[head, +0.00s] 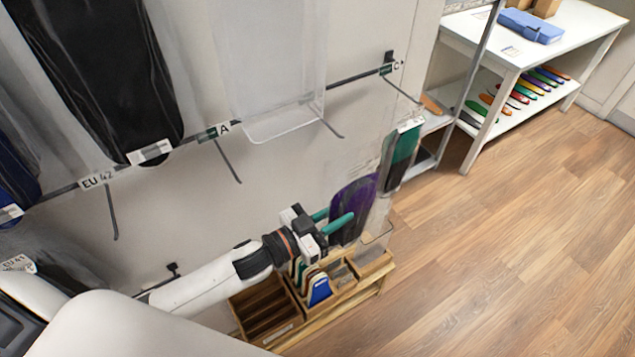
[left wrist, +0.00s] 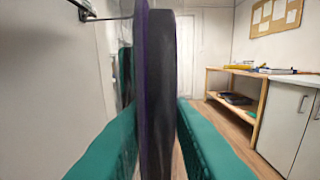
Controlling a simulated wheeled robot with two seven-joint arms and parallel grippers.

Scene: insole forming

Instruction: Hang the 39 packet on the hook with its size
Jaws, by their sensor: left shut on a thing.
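My left gripper (head: 333,224), with green fingers, is shut on a packet with a purple and black insole (head: 351,207). The packet is upright, held out from the wall below the rail; its size print is not readable. In the left wrist view the packet (left wrist: 160,95) shows edge-on between the green fingers (left wrist: 160,140). I see no label reading 39. My right gripper is not in view.
A black insole packet (head: 105,75) and a clear empty-looking packet (head: 270,70) hang on the wall. A green packet (head: 402,155) is beyond the held one. A wooden organiser (head: 268,312) stands below the gripper. A white shelf table (head: 515,60) is at the back right; the floor there is clear.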

